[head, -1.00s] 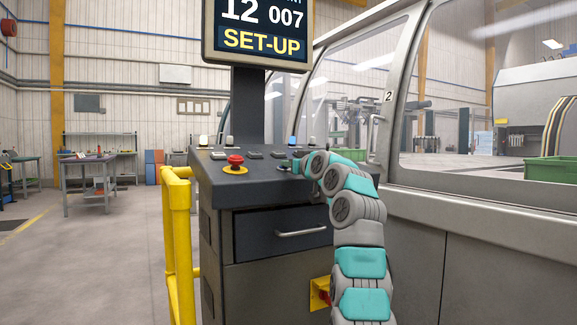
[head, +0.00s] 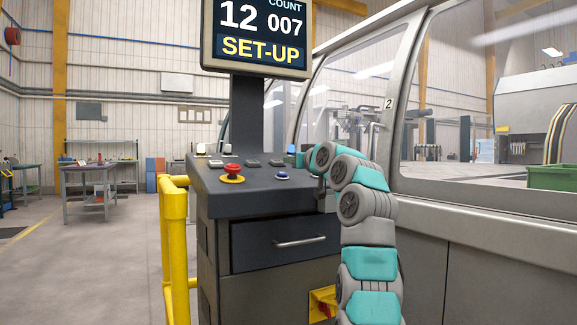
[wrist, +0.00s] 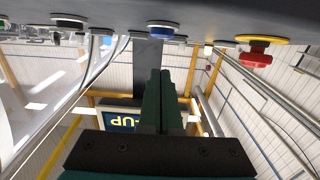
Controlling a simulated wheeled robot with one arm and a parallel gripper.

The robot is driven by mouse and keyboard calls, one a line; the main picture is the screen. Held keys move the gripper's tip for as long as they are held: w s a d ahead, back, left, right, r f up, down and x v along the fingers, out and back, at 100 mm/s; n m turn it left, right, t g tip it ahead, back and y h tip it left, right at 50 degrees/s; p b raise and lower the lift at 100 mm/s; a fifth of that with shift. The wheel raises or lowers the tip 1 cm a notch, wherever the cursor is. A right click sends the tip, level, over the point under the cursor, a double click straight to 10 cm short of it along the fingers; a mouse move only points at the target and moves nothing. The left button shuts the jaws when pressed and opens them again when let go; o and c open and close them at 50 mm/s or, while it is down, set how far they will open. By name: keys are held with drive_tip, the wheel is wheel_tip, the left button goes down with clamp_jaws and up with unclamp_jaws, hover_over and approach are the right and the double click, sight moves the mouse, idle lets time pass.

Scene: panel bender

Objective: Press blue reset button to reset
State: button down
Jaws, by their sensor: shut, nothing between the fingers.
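The blue reset button (head: 282,175) sits on the sloped top of the dark control console (head: 240,203), right of the red mushroom button (head: 232,172) on its yellow ring. The blue button is uncovered in the head view. In the wrist view the blue button (wrist: 160,28) is near the top edge, beyond the fingertips. My gripper (wrist: 160,73) is shut and empty, its two dark fingers side by side, with a visible gap to the button. In the head view my arm bends down at the console's right edge; the fingers are hard to make out there.
The red mushroom button (wrist: 257,55) is close by in the wrist view. A monitor (head: 257,36) reading SET-UP stands above the console. A yellow rail (head: 174,240) is at the left, and the machine's windowed wall (head: 440,215) at the right. Several small switches line the console's back.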

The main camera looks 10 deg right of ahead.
drive_tip(key=b+v, duration=0.2)
drive_tip(key=v, duration=0.6)
